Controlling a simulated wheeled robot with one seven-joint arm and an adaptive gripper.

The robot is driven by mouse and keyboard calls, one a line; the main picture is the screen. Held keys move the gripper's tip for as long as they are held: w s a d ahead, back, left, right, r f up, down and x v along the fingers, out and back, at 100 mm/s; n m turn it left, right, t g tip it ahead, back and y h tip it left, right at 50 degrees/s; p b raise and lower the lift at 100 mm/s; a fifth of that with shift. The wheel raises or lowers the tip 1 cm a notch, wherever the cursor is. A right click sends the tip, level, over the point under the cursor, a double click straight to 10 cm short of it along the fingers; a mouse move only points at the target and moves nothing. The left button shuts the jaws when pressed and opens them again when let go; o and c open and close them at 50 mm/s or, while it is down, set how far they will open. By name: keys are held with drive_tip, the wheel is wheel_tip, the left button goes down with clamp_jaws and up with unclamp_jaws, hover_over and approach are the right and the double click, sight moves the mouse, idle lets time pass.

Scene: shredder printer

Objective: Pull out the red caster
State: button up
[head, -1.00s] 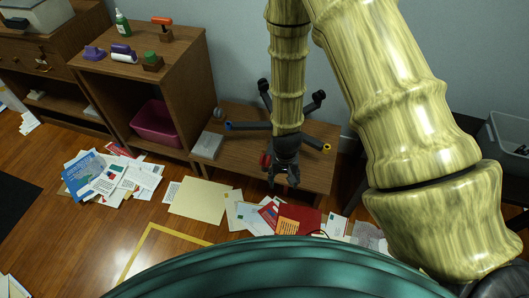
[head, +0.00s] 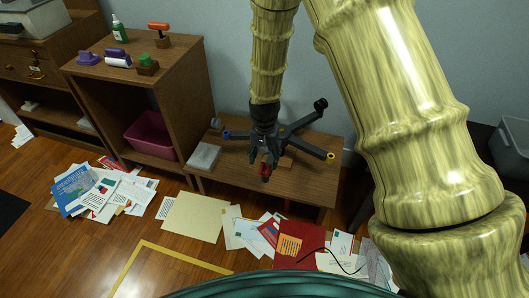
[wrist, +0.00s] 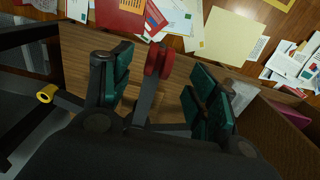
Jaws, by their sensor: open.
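The red caster (head: 265,171) sits at the end of one leg of a dark, star-shaped chair base (head: 298,127) lying on a low wooden table. In the wrist view the red caster (wrist: 160,61) shows at the tip of a grey leg. My gripper (head: 263,160) is over this leg, pointing down. In the wrist view my gripper (wrist: 157,80) is open, its two green-padded fingers on either side of the red caster and its leg, with gaps visible on both sides. Other legs end in a yellow caster (head: 330,155) and a blue caster (head: 227,135).
The low wooden table (head: 230,180) holds a grey box (head: 203,157) at its left. A taller shelf (head: 190,85) with a pink bin (head: 152,134) stands left of it. Papers (head: 95,190) and a red folder (head: 298,243) cover the floor in front.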

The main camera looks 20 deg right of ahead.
sight(265, 166)
drive_tip(key=shift+f+b, duration=0.45)
drive_tip(key=shift+f, duration=2.75)
clamp_jaws()
drive_tip(key=shift+r+p, duration=0.65)
drive_tip(key=shift+p, duration=0.1)
drive_tip(key=c, duration=0.7)
unclamp_jaws()
drive_tip(key=shift+c, duration=0.2)
clamp_jaws()
